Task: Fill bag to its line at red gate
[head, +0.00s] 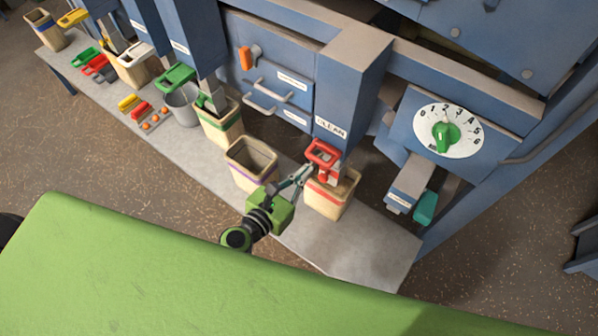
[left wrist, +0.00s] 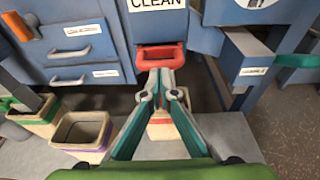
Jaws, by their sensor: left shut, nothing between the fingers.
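The red gate (head: 323,153) is at the mouth of the blue spout labelled CLEAN; its red handle (left wrist: 160,57) also shows in the left wrist view. A tan bag with a red line (head: 328,201) stands on the grey shelf under this gate. Its opening is partly hidden by the gate, so I cannot tell its fill level. My left gripper (head: 308,172) is at the gate's handle, its fingers shut and empty. In the left wrist view the fingertips (left wrist: 160,78) meet just below the handle; I cannot tell whether they touch it. My right gripper is not in view.
A bag with a purple line (head: 238,178) stands left of the red-lined one. Farther left are a green-gated spout with a bag (head: 221,133), a grey bucket (head: 184,112) and small coloured pieces. A dial (head: 462,140) and teal handle (head: 425,208) are right.

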